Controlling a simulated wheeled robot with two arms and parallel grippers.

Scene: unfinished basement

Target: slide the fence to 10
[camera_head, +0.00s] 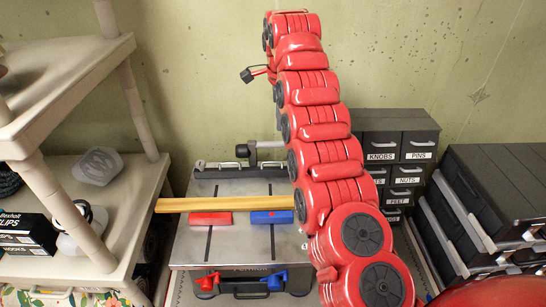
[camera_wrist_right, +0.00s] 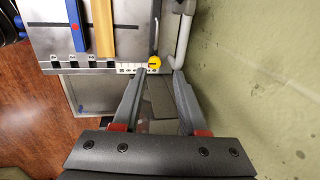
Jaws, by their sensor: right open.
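The metal work table (camera_head: 190,250) stands against the wall. A dark rail (camera_head: 235,172) lies along its back edge and a grey tube (camera_head: 270,145) runs behind it. A yellow wooden bar (camera_head: 225,204) lies across the top. I cannot tell for sure which part is the fence. My left gripper is out of view.
A red block (camera_head: 210,218) and a blue block (camera_head: 271,217) lie on the table. Cream shelves (camera_head: 130,195) stand left. A labelled drawer cabinet (camera_head: 400,140) and black stacked bins (camera_head: 490,190) stand right. The wall (camera_wrist_right: 255,70) is close to my right gripper.

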